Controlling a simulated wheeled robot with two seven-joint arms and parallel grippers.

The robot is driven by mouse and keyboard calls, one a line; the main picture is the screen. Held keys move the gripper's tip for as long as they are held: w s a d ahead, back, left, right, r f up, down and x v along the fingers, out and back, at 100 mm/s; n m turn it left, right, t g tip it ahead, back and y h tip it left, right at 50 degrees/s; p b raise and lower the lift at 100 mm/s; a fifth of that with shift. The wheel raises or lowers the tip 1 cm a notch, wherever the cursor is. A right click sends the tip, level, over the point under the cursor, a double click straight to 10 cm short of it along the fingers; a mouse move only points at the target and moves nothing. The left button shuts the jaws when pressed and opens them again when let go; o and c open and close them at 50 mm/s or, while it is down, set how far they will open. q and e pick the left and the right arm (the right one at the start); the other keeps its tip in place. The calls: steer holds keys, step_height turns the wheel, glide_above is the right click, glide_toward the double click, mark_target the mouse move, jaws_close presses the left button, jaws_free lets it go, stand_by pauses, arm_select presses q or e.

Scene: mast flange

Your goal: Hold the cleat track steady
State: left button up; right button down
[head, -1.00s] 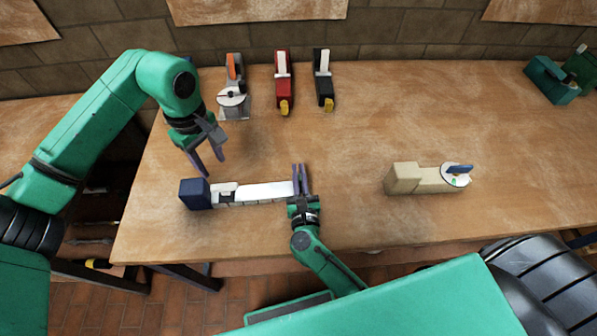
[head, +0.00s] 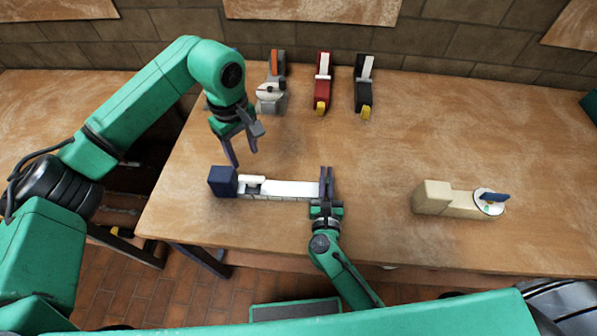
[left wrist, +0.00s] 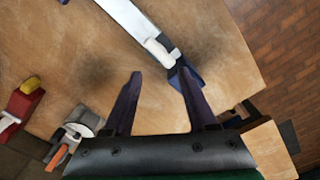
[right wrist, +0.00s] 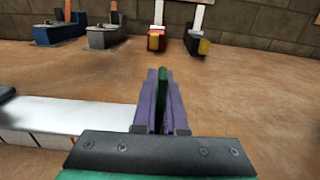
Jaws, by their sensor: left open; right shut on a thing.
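The cleat track (head: 290,190) is a long white strip lying on the table, with a dark blue block (head: 222,182) at its left end and a small white piece (head: 252,181) on it near that block. My right gripper (head: 326,174) is shut at the track's right end. In the right wrist view its fingers (right wrist: 161,88) close around a thin green piece, with the white track (right wrist: 60,118) running off to the left. My left gripper (head: 239,151) is open and empty above and just behind the block. The left wrist view shows the track (left wrist: 130,22) beyond its spread fingers (left wrist: 155,90).
A grey device with an orange handle (head: 271,97), a red one (head: 322,85) and a black one (head: 363,88) stand along the back. A beige block (head: 435,197) with a white disc and blue lever sits to the right. The table between is clear.

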mark_target(249, 177)
arm_select(q)
steer(key=a+n+h, duration=0.1)
steer(key=n, duration=0.1)
steer(key=a+n+h, duration=0.1)
steer(key=a+n, duration=0.1)
steer(key=n, duration=0.1)
steer(key=a+n+h, duration=0.1)
steer(key=n+h, duration=0.1)
steer(key=shift+w+a+f+g, duration=0.25)
steer(key=shift+a+f+g, duration=0.05)
steer(key=shift+a+g, duration=0.1)
steer(key=shift+a+f+n+h, duration=0.15)
steer(key=shift+f+n+h, duration=0.15)
steer(key=shift+n, duration=0.2)
steer(key=x, duration=1.1)
steer(key=shift+w+d, duration=0.1)
steer(key=shift+d, duration=0.1)
jaws_close()
